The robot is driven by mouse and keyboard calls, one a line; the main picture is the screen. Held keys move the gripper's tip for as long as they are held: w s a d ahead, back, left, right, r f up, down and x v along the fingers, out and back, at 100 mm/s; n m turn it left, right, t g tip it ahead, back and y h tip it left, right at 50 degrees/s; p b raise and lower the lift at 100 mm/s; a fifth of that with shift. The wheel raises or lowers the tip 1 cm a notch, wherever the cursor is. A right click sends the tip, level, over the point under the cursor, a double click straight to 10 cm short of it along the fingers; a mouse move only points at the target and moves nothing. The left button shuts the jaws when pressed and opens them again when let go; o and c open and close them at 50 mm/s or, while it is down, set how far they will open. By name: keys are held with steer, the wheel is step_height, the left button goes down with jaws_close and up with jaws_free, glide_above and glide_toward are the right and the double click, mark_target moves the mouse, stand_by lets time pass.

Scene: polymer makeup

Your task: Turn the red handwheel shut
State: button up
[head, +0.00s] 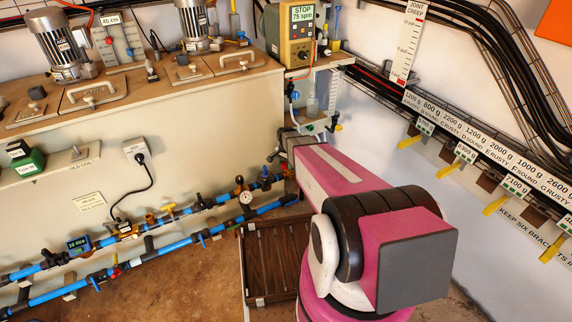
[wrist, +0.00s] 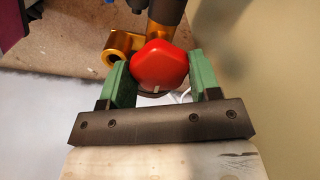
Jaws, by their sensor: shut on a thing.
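The red handwheel (wrist: 160,66) shows in the wrist view as a rounded, lobed red knob with a small pale mark on its lower edge. It sits in front of a brass-coloured valve body (wrist: 122,46). My gripper (wrist: 158,74) has a green finger on each side of the handwheel, shut on it. In the head view my pink arm reaches toward the far corner, to the end of the blue pipes (head: 220,199). The handwheel and my gripper's fingers are hidden there behind the arm.
Blue pipes with several fittings and a round gauge (head: 245,197) run along the left wall. A brown slatted rack (head: 277,258) stands on the floor beside my arm. A pump box (head: 290,35) stands above. Yellow brackets (head: 495,205) stick out from the right wall.

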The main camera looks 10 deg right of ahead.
mark_target(286, 163)
steer(key=shift+m, duration=0.3)
steer(key=o, duration=0.9)
steer(key=shift+r, duration=0.15)
step_height(286, 163, up, 10)
steer(key=shift+r, duration=0.25)
steer(key=s+r+n, duration=0.4)
steer(key=s+n, duration=0.1)
steer(key=s, duration=0.6)
steer(key=s+r+n, duration=0.4)
steer(key=s+n, duration=0.1)
steer(key=s, duration=0.6)
steer(key=shift+r, duration=0.35)
